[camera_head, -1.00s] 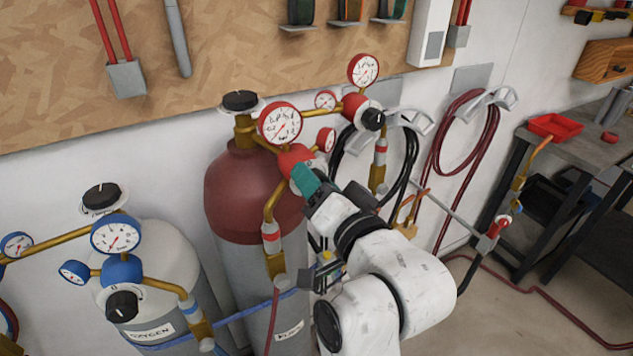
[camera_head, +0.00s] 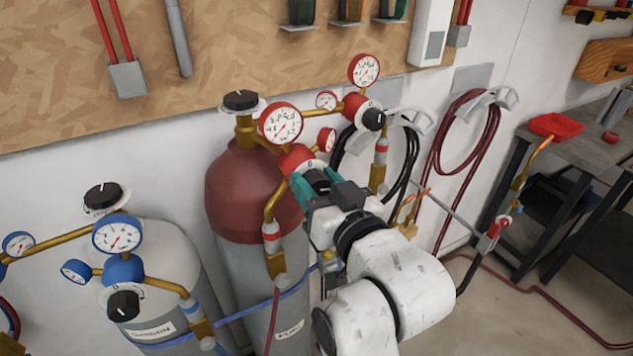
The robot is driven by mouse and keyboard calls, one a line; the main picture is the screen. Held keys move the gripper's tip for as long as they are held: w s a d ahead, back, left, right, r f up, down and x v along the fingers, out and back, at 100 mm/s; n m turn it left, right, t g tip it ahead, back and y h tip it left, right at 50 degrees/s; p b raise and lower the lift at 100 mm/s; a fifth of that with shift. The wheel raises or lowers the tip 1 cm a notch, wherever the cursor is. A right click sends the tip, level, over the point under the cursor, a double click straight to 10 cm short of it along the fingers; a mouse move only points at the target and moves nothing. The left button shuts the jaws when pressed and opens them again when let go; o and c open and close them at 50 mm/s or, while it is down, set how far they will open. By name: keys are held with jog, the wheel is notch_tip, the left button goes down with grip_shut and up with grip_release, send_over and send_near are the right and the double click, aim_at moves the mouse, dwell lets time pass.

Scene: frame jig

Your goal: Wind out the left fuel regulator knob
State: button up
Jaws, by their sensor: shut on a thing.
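The left fuel regulator (camera_head: 296,158) is red, with a white-faced gauge (camera_head: 281,123) above it and brass piping, beside the dark red fuel cylinder (camera_head: 235,195). Its black knob (camera_head: 319,178) faces my arm, with a white marked ring behind it. My gripper (camera_head: 316,183) has teal fingers, one on each side of the knob, and is shut on it. The knob's front is partly hidden by the gripper body.
A second red regulator with a black knob (camera_head: 373,119) sits just up and right. Hoses (camera_head: 485,140) hang on the wall at right. A workbench (camera_head: 570,150) with a red tray (camera_head: 556,125) stands further right.

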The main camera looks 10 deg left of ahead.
jog(key=n, duration=0.4)
jog(key=shift+n, duration=0.4)
jog(key=n+b, duration=0.1)
jog(key=n, duration=0.4)
jog(key=shift+b, duration=0.35)
jog(key=n+b, duration=0.2)
jog(key=n, duration=0.3)
jog(key=shift+a+f+n, duration=0.1)
jog(key=shift+f+n, duration=0.05)
jog(key=shift+n, duration=0.25)
jog(key=shift+s+n+b, duration=0.1)
jog(key=shift+n+b, duration=0.6)
jog(key=shift+n, duration=0.9)
jog(key=shift+a+n, duration=0.1)
jog(key=shift+n, duration=0.2)
jog(key=o, duration=1)
jog(key=shift+o, duration=0.2)
